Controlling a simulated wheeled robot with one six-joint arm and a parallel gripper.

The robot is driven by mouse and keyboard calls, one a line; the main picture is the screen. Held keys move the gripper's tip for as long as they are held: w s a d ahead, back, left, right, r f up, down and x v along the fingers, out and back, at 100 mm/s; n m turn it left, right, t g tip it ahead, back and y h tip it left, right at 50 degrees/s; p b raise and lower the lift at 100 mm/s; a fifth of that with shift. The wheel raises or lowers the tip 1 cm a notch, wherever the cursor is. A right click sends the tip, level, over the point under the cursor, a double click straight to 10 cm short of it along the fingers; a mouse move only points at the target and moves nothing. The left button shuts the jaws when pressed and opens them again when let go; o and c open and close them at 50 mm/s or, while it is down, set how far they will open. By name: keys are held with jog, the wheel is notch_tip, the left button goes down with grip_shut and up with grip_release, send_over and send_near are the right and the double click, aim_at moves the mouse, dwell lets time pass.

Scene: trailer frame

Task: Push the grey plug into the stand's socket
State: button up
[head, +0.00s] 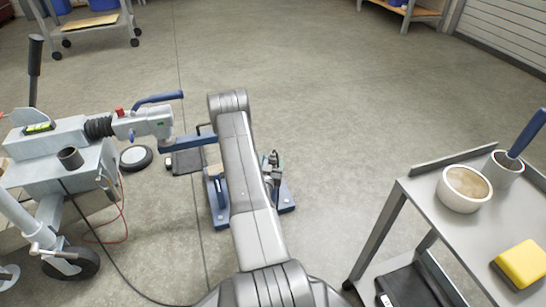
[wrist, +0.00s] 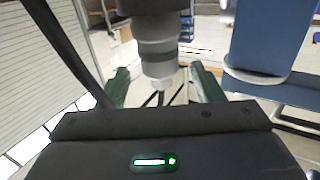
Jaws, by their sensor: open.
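In the wrist view my gripper (wrist: 163,90) is open, its two dark green fingers apart on either side. A grey cylinder (wrist: 160,48) with a paler end, which looks like the grey plug, shows between and beyond the fingers; I cannot tell whether they touch it. Dark thin strands show below its end. The stand's blue foot (head: 286,196) shows right of my arm in the head view, with another blue part to the left. A blue post (wrist: 262,45) stands at the right of the wrist view. My arm hides the middle of the stand; I cannot make out the socket.
A grey trailer frame (head: 62,165) with a coupling and blue handle (head: 160,97) stands at left. A black-and-white disc (head: 136,158) lies on the floor. A grey cart (head: 400,215) at right holds a bowl (head: 465,188) and yellow block (head: 522,264).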

jog(key=p+v, duration=0.2)
jog(key=v, duration=0.9)
jog(key=shift+p, duration=0.3)
jog(key=b+x, duration=0.4)
jog(key=x, duration=1)
jog(key=shift+r, duration=0.35)
jog(key=shift+s+f, duration=0.1)
jog(key=shift+s, duration=0.05)
